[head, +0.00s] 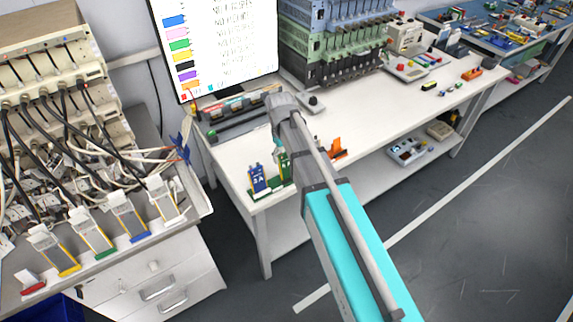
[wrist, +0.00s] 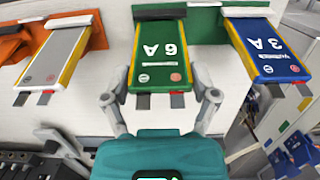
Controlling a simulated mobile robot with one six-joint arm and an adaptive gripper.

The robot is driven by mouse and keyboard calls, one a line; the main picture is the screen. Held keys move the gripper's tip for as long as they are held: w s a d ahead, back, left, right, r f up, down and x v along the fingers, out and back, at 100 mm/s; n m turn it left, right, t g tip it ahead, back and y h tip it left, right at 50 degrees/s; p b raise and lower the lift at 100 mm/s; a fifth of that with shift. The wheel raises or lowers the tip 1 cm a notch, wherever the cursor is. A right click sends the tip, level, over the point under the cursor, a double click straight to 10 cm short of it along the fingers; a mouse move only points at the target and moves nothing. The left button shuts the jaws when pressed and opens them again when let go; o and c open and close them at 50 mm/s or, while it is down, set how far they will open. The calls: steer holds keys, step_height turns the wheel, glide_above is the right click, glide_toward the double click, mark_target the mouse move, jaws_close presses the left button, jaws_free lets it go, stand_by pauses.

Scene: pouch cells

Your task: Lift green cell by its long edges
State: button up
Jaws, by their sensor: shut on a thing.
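The green cell (wrist: 160,58), marked 6A, shows in the middle of the wrist view with its two tabs towards me. Its far end meets a dark green holder (wrist: 158,13); I cannot tell whether it is clear of it. My gripper (wrist: 159,92) has one finger at each long edge of the cell and is shut on it. In the head view the green cell (head: 285,167) is partly hidden behind my arm, at the near left of the white bench.
A blue cell (wrist: 265,50), marked 3A, stands close on the right in the wrist view. A grey cell (wrist: 55,58) with yellow edges stands on the left by an orange holder (wrist: 97,32). The white bench (head: 400,105) has free room towards the right.

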step_height(320, 180, up, 6)
steer(key=w+a+p, duration=0.1)
steer(key=p, duration=0.4)
steer(key=shift+w+p, duration=0.2)
steer(key=shift+p, duration=0.2)
stand_by(0.4)
stand_by(0.4)
